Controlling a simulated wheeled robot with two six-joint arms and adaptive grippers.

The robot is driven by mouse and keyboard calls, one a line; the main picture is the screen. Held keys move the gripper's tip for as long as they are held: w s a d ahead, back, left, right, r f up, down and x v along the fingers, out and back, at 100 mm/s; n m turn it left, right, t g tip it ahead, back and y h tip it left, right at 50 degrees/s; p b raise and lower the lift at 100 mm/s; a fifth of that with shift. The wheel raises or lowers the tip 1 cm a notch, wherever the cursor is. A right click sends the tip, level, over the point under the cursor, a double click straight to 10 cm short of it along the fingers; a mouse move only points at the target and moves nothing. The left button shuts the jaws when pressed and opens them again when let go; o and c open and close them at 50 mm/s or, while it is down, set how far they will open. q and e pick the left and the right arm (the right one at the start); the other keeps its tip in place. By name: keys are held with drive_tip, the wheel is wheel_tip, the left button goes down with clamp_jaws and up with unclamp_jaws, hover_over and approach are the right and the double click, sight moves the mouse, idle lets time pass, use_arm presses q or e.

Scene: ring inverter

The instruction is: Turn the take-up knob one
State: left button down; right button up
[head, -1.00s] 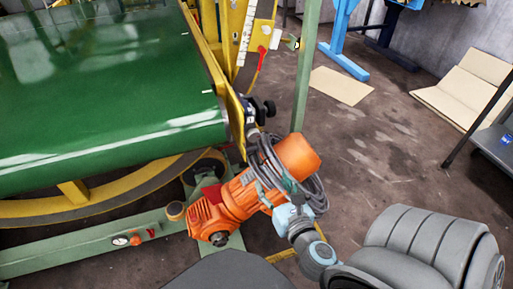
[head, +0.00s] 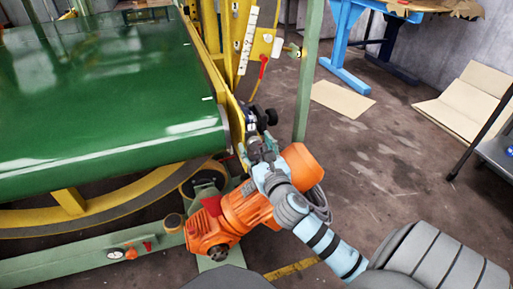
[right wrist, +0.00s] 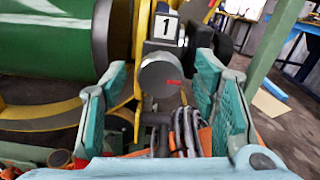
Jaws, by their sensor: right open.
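The take-up knob one shows in the right wrist view as a round grey knob (right wrist: 160,76) with a small red mark on its face. A white plate with the number 1 (right wrist: 166,27) sits just above it. My right gripper (right wrist: 162,88) is open, with one teal finger on each side of the knob in the picture. I cannot tell whether either finger touches it. In the head view my right gripper (head: 257,152) is at the yellow frame's corner, beside the green roller's end, and mostly hides the grey knob. My left gripper is not in view.
The green belt roller (head: 110,110) fills the left. An orange motor (head: 240,208) with looped cables lies below my right gripper. A black knob (head: 270,116) projects beside the frame. A green post (head: 306,75) stands to the right, with open floor beyond.

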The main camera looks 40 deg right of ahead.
drive_tip(key=c, duration=1.2)
drive_tip(key=shift+o, duration=0.2)
